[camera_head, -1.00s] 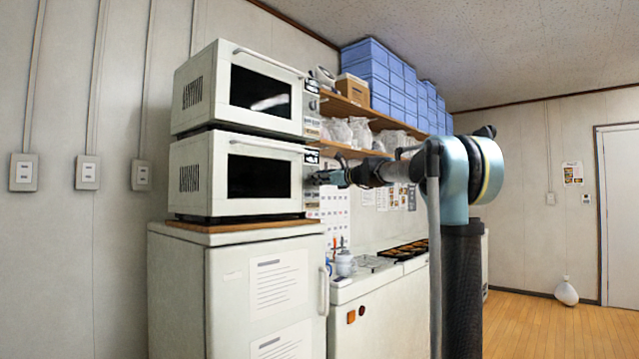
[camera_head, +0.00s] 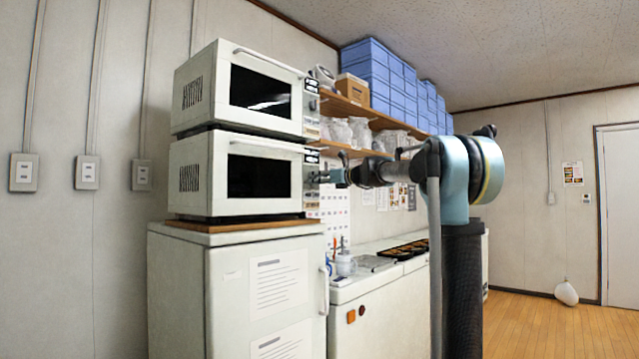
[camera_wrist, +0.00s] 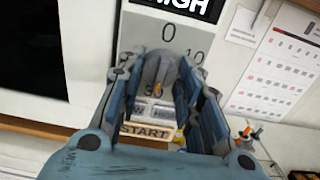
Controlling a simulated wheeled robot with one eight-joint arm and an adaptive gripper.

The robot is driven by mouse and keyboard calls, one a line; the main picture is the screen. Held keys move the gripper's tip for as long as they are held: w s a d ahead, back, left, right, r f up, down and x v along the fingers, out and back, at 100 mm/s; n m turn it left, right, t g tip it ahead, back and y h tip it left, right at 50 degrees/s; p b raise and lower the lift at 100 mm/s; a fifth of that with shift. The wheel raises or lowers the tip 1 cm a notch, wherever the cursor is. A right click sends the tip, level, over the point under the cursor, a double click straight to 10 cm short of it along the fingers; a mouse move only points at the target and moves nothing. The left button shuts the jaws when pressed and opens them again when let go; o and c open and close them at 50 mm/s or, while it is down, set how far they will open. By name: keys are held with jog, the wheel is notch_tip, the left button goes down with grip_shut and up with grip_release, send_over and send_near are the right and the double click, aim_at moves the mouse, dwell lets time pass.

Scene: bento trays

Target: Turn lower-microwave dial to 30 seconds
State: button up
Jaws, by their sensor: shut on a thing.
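The lower microwave (camera_head: 240,176) is white with a dark window and stands under a second microwave. Its control panel faces my gripper. In the wrist view its grey dial (camera_wrist: 160,72) sits between my fingers, below printed marks "0" and "10". An orange mark shows on the dial's lower part. My gripper (camera_wrist: 168,95) is shut on the dial, one finger on each side. In the head view my gripper (camera_head: 318,177) is at the panel's right edge, and the dial is hidden there.
The upper microwave (camera_head: 250,92) sits directly on top. Below the dial is a START button (camera_wrist: 146,131). A calendar (camera_wrist: 280,65) hangs on the wall to the right. Both microwaves stand on a white fridge (camera_head: 220,290); a counter (camera_head: 375,290) is to its right.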

jog(key=shift+f, duration=0.1)
jog(key=o, duration=1.1)
jog(key=shift+c, duration=0.2)
jog(key=shift+d, duration=0.1)
jog(key=v, duration=1.1)
jog(key=shift+s+d, duration=0.25)
jog(key=shift+d, duration=0.05)
